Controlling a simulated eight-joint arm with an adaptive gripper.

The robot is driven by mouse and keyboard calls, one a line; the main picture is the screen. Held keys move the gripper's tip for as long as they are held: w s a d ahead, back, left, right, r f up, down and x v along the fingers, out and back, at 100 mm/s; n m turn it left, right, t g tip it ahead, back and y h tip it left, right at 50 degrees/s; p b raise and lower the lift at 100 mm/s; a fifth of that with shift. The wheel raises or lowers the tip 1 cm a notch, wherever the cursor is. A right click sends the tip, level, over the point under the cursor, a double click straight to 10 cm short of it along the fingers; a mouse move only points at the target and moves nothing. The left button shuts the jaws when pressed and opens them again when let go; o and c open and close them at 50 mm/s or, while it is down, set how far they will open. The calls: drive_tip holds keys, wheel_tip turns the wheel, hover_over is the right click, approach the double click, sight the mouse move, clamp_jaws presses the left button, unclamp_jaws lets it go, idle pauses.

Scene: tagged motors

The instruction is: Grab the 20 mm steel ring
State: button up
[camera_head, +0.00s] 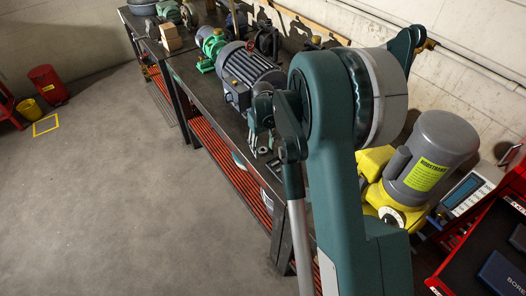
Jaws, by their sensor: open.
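My green arm fills the middle of the view and reaches over the workbench (208,92). My gripper (257,141) is small and partly hidden behind my arm; its fingers point down just above the bench top, in front of the dark grey motor (248,66). It is open. Several small metal pieces (274,164) lie on the bench just right of and below the fingers. They are too small to tell whether one is the 20 mm steel ring.
A green motor (211,44) and wooden blocks (170,35) stand farther along the bench. A grey-and-yellow motor (425,160) stands right of my arm, beside a white device with a display (467,191) and a red tool cart (480,255).

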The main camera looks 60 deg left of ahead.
drive_tip(key=shift+c, duration=0.7)
drive_tip(key=c, duration=0.9)
drive_tip(key=shift+r, duration=0.1)
drive_tip(key=shift+r+b, duration=0.5)
drive_tip(key=shift+r, duration=4.4)
